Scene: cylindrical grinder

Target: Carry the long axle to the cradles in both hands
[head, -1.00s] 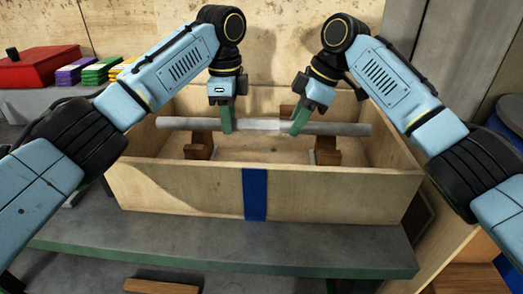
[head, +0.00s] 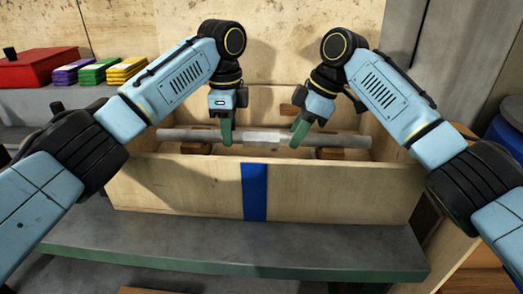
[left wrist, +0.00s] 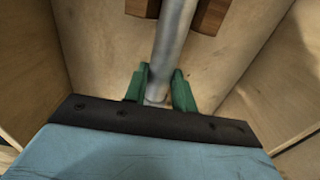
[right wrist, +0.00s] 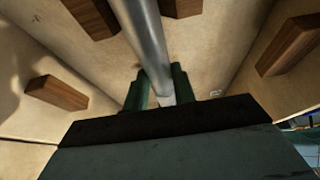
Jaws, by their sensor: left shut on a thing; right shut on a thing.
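The long grey axle (head: 345,140) lies level from left to right inside a light wooden box. It has a paler middle section. My left gripper (head: 226,135) is shut on it left of its middle; my right gripper (head: 298,133) is shut on it right of its middle. The green fingers of the left gripper (left wrist: 158,90) and right gripper (right wrist: 157,90) straddle the bar in the wrist views. Brown wooden blocks (head: 330,153) show beneath it, flanking the bar in the left wrist view (left wrist: 208,15). I cannot tell whether it touches them. No grinder cradles are identifiable.
The box's front wall (head: 180,185), with a blue stripe (head: 254,190), stands between me and the axle. The box rests on a grey bench (head: 200,240). A red box (head: 40,68) and coloured stacks (head: 126,70) are on the left shelf. A blue drum (head: 510,130) stands right.

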